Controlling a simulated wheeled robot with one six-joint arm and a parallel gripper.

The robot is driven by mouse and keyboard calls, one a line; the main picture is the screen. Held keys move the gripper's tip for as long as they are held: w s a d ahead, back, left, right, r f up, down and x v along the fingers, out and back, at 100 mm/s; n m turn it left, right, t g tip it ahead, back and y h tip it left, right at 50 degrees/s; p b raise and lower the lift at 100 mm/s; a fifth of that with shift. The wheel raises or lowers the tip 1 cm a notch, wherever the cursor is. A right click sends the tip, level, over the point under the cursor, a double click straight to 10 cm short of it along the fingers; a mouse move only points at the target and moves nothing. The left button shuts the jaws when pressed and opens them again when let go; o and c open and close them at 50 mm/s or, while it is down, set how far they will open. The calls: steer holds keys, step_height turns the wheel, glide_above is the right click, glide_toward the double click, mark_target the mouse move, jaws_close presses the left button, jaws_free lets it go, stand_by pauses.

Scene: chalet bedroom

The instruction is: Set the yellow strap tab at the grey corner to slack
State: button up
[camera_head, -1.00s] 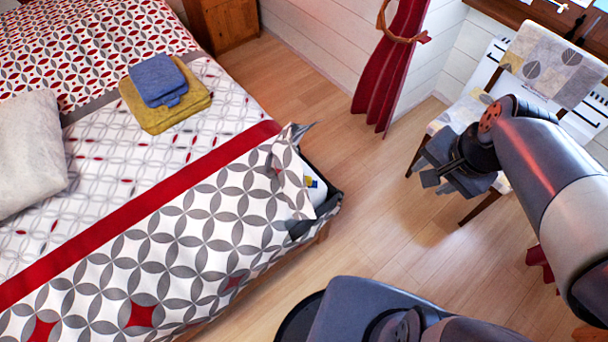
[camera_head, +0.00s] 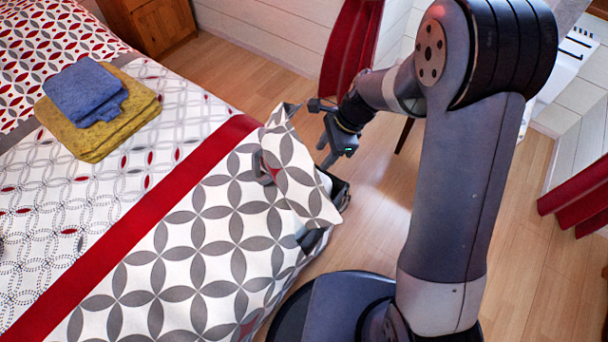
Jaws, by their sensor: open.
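The bed's near right corner has its patterned cover (camera_head: 307,180) turned back as a pointed flap. Dark grey corner fabric (camera_head: 341,192) shows just right of the flap, with more grey below it. I cannot make out the yellow strap tab; the flap or my gripper may hide it. My gripper (camera_head: 320,133) is open, its two fingers pointing left toward the bed corner. It is above and just behind the grey corner in the picture. Nothing shows between the fingers. Whether a finger touches the flap is unclear.
A blue folded cloth (camera_head: 84,92) lies on a yellow folded cloth (camera_head: 101,137) on the bed. A wooden cabinet (camera_head: 150,30) and a red curtain (camera_head: 350,55) stand behind. Bare wood floor (camera_head: 385,215) lies right of the corner.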

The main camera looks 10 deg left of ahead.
mark_target(309, 174)
steer(key=b+x, duration=0.2)
steer(key=x, duration=0.8)
steer(key=shift+f, duration=0.25)
steer(key=shift+c, duration=0.5)
jaws_close()
